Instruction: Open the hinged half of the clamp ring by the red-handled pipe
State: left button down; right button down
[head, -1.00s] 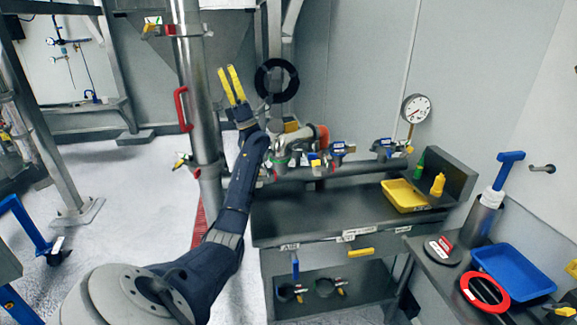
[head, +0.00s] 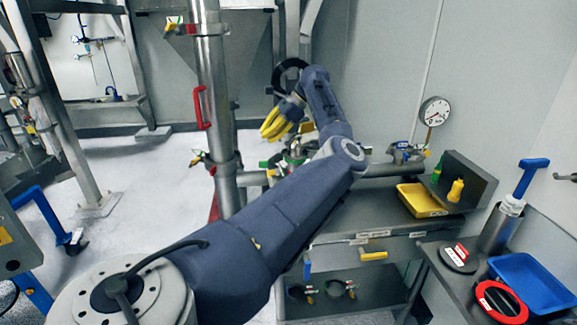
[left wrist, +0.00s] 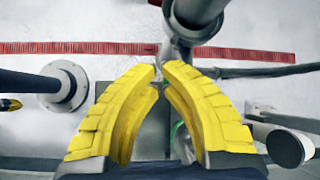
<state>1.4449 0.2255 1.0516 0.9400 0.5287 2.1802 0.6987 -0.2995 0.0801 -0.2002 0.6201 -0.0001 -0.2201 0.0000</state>
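The steel pipe (head: 211,65) with the red handle (head: 202,108) stands upright left of centre in the head view. A clamp ring with a coloured tag (head: 200,158) sits low on it, and another clamp (head: 182,28) sits near its top. I cannot tell whether either ring is open. My left gripper (head: 268,134) has yellow fingers and is right of the pipe, apart from it. In the left wrist view its fingertips (left wrist: 160,72) nearly meet, with no object clearly held. A steel pipe and collar (left wrist: 197,28) show beyond the tips. My right gripper is not in view.
Fittings and a horizontal pipe (head: 385,170) run behind my left forearm. A bench with a yellow tray (head: 420,201) and a side table with a blue tray (head: 534,283) are at right.

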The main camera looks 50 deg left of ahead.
aim_at(273, 167)
pick_arm(q)
jog(key=w+d+t+h, duration=0.4)
jog(key=w+d, duration=0.5)
jog(key=s+a+f, duration=0.1)
jog(key=s+f, duration=0.4)
jog(key=f, duration=0.4)
jog(key=shift+s+a+f, duration=0.2)
jog(key=shift+a+f, duration=0.05)
jog(key=shift+f, duration=0.1)
